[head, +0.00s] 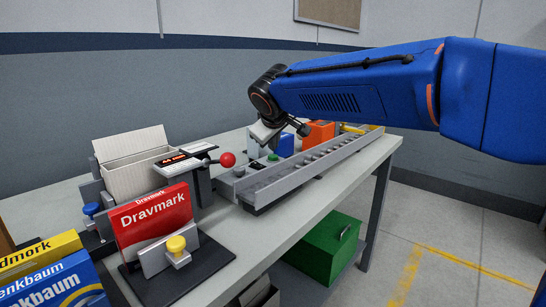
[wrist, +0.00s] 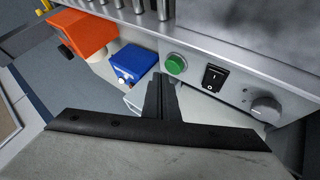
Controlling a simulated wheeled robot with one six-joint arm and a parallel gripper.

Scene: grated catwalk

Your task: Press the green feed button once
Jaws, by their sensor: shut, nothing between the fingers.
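The green feed button (wrist: 176,64) is a round domed cap on the front of a grey metal machine panel in the wrist view. It also shows as a small green spot in the head view (head: 273,157). My gripper (wrist: 160,80) is shut and empty, with its dark fingertips just left of and below the button in the wrist view. I cannot tell the exact gap between them. In the head view my gripper (head: 268,146) hangs above the button.
A black rocker switch (wrist: 213,78) and a grey knob (wrist: 265,107) sit right of the button. A blue box (wrist: 133,64) and an orange box (wrist: 84,36) stand to its left. A red ball-topped lever (head: 227,160) and long conveyor (head: 310,165) are close by on the bench.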

